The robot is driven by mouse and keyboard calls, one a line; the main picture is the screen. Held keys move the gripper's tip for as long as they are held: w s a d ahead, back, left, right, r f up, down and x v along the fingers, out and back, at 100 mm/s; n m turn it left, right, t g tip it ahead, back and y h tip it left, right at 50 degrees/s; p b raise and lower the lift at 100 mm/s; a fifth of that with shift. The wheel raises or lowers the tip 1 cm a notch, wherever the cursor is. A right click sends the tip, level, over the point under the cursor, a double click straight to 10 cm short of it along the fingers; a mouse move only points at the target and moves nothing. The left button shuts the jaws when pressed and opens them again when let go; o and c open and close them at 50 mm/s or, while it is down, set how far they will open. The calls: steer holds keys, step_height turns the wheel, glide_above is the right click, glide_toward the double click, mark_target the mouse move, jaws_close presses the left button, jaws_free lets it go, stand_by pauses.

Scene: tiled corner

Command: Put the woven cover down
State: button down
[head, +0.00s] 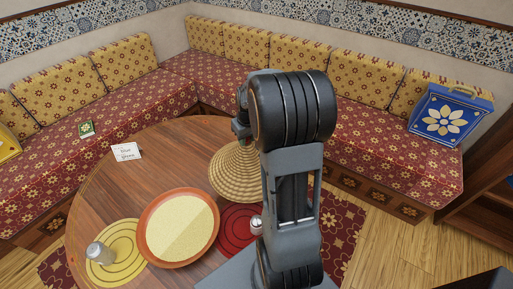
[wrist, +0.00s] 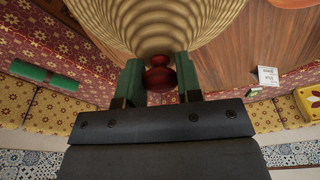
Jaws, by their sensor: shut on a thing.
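The woven cover (head: 236,172) is a straw-coloured, ribbed cone with its point upward, at the middle of the head view and partly behind my arm. In the wrist view the cover (wrist: 155,22) fills the top middle. My gripper (wrist: 160,78) has its green fingers shut on the dark red knob at the cover's tip. In the head view my arm hides most of the gripper. The cover is over the round wooden table (head: 140,181); I cannot tell whether its rim touches the tabletop.
A terracotta dish of pale grain (head: 180,228) is left of the cover. A yellow mat (head: 128,256) with a shaker (head: 98,253) and a red mat (head: 235,228) with another shaker (head: 257,225) flank it. Patterned benches surround the table; a blue box (head: 445,117) sits right.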

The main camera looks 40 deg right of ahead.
steer(key=d+f, duration=0.2)
steer(key=f, duration=0.1)
steer(key=w+d+f, duration=0.1)
steer(key=d+f, duration=0.2)
steer(key=shift+w+d+f, duration=0.1)
steer(key=shift+d, duration=0.1)
steer(key=shift+d+f, duration=0.1)
steer(key=shift+f, duration=1.6)
steer(key=shift+f, duration=0.15)
steer(key=c, duration=0.8)
jaws_free()
